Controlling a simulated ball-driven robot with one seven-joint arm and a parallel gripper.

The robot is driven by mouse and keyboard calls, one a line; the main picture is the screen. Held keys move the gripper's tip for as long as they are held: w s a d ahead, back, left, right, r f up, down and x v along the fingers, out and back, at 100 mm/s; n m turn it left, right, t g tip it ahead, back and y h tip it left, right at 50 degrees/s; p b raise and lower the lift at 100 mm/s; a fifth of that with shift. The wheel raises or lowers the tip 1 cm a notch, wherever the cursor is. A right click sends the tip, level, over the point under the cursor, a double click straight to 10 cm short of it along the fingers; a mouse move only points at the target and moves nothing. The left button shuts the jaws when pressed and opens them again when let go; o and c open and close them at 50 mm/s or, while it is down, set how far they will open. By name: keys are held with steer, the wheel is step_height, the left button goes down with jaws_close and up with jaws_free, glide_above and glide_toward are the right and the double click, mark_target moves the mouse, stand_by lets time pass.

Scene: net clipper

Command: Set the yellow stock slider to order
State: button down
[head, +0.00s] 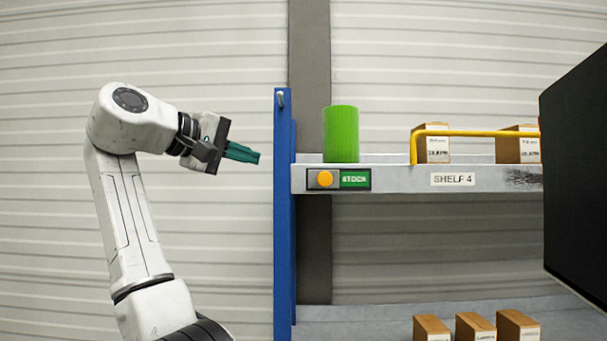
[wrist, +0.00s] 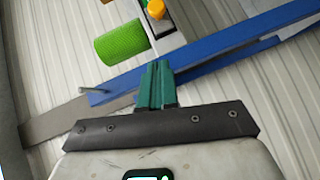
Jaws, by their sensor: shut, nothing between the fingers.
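The yellow stock slider (head: 324,178) is a round orange-yellow knob at the left end of its dark housing on the shelf's front edge. The green plate to its right reads STOCK (head: 355,179). The knob also shows at the top of the wrist view (wrist: 156,9). My gripper (head: 257,157) has teal fingers, shut and empty. It is left of the blue post and a little higher than the knob, apart from both. In the wrist view its fingers (wrist: 157,68) point toward the blue post.
The blue post (head: 283,220) stands between my gripper and the slider, with a small peg near its top. A green cylinder (head: 341,134) stands on the shelf (head: 400,180) above the slider. Boxes (head: 433,147) and a yellow rail (head: 470,133) are farther right. A black panel (head: 575,170) fills the right edge.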

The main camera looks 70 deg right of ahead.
steer(key=shift+d, duration=0.1)
steer(key=p, duration=0.3)
glide_toward(324, 179)
steer(key=w+d, duration=0.3)
steer(key=d, duration=0.2)
steer(key=shift+s+d+f+p, duration=0.1)
steer(key=shift+s+d+p, duration=0.1)
steer(key=shift+s, duration=0.35)
steer(key=shift+s+d+f+p, duration=0.15)
steer(key=shift+s, duration=0.4)
steer(key=shift+s+d+f+p, duration=0.1)
steer(key=shift+s+d+p, duration=0.1)
steer(key=shift+s, duration=0.35)
